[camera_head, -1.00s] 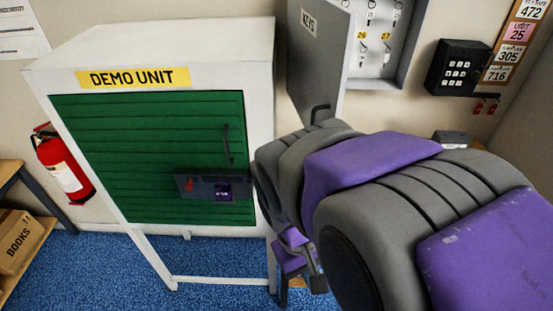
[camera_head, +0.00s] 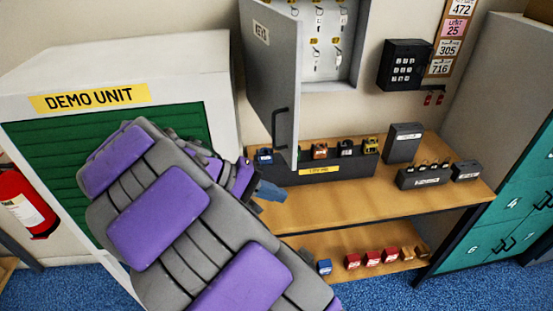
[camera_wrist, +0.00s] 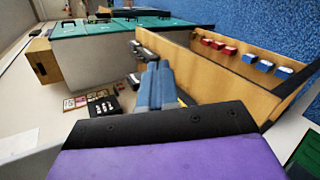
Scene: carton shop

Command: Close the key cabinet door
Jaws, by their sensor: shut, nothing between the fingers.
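The grey key cabinet (camera_head: 357,62) is on the wall at the upper middle of the head view, with keys on hooks inside. Its grey door (camera_head: 268,75), labelled KEYS, stands wide open, swung out on the cabinet's left side. A dark bar handle (camera_head: 279,128) is on the door's lower part. My gripper (camera_head: 270,191) is shut and empty, below and a little left of the handle, apart from the door in the picture. Its blue-grey fingers (camera_wrist: 155,86) show closed together in the wrist view. I cannot make out the cabinet door in the wrist view.
A wooden bench (camera_head: 360,205) with padlocks and dark boxes lies below the cabinet. A black keypad box (camera_head: 403,65) is on the wall to the right. The white demo unit (camera_head: 130,65) stands left, partly behind my arm. Teal lockers (camera_head: 520,205) stand at right.

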